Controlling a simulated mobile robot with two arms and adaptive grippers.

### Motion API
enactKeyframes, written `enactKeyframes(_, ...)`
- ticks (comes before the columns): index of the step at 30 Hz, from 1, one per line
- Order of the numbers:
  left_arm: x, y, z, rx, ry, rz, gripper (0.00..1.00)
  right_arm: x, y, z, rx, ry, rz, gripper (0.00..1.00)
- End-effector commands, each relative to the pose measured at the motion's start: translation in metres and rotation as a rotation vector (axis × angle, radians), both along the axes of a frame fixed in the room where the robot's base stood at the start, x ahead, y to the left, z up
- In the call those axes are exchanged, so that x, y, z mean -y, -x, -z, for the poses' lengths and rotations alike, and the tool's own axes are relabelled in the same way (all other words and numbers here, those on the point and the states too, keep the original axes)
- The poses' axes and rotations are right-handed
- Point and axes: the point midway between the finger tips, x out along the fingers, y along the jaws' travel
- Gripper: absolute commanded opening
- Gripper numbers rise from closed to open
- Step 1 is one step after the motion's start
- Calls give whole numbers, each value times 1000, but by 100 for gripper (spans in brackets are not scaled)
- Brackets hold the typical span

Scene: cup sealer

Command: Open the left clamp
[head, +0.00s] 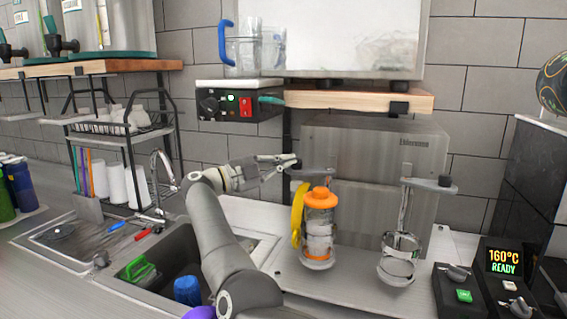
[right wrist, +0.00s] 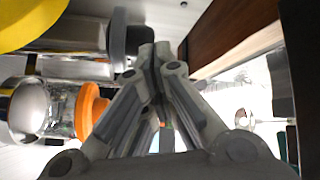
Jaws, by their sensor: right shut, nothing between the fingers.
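The left clamp (head: 318,173) has a flat grey top arm with a dark knob (head: 297,166) at its left end. Beneath it stands a clear shaker with an orange lid (head: 320,198) and a yellow strip beside it. My right gripper (head: 290,160) is shut and empty, its fingertips right at the knob; I cannot tell whether they touch. In the right wrist view the closed fingertips (right wrist: 155,58) lie just right of the dark knob (right wrist: 124,42), with the orange lid (right wrist: 90,110) lower left. My left gripper is out of view.
A second clamp (head: 425,185) with a metal cup holder (head: 398,268) stands to the right. A wooden shelf (head: 360,100) and a control box (head: 238,105) hang above. A sink (head: 245,255) lies left, under my arm; a steel box (head: 390,150) stands behind.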

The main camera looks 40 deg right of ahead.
Motion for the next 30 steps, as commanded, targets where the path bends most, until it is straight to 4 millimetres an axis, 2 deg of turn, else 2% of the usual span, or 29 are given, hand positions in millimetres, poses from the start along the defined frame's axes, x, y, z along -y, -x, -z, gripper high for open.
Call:
enactKeyframes(11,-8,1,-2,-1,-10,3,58,7,-9,-1,1,1,0,0)
enactKeyframes(30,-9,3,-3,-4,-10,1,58,7,-9,-1,1,1,0,0)
